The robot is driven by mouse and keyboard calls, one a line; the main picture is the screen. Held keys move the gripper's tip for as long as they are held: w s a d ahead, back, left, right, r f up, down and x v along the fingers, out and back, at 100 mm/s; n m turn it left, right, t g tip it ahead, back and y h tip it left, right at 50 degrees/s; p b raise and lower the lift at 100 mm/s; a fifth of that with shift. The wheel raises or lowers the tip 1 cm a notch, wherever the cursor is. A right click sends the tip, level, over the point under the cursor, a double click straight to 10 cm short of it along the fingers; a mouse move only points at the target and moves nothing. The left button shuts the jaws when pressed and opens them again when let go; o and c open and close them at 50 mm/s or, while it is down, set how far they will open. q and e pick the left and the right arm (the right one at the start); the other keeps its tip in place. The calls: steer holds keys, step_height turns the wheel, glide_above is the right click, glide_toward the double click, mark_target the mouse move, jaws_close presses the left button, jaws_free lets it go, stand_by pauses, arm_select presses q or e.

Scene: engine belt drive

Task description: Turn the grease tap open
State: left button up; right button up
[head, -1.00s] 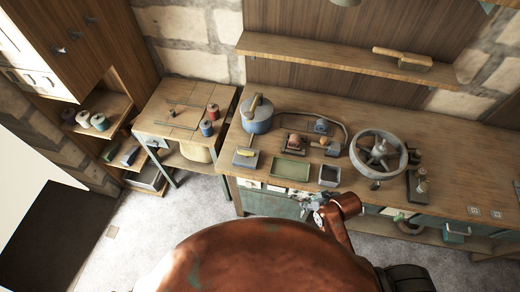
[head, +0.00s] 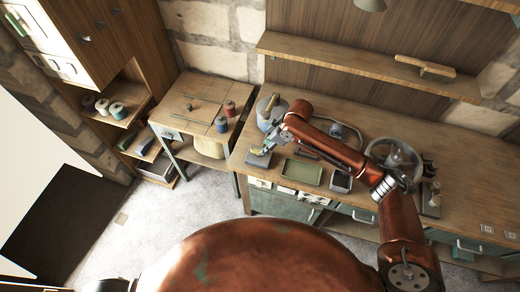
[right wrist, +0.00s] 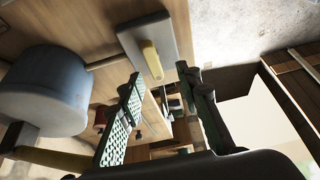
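The likely grease tap is a yellow lever on a flat grey base (head: 260,159) near the front left of the workbench. In the right wrist view the yellow lever (right wrist: 152,59) lies across the grey plate, just beyond the fingertips. My right gripper (head: 264,148) is above and close to it in the head view and partly covers it. In the right wrist view its two green fingers (right wrist: 159,72) are apart with nothing between them. I cannot tell whether they touch the lever. My left gripper is not in view.
A blue pot (head: 270,117) with a yellow handle stands behind the tap; it is also large at left in the right wrist view (right wrist: 45,90). A green tray (head: 302,172), a small grey box (head: 341,182) and a grey handwheel (head: 394,158) stand to the right.

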mark_target(259, 151)
steer(key=shift+w+d+r, duration=0.1)
steer(key=shift+w+r, duration=0.25)
steer(key=shift+w, duration=0.25)
steer(key=x, duration=0.7)
steer(key=shift+f, duration=0.25)
jaws_close()
steer(key=shift+r, duration=0.1)
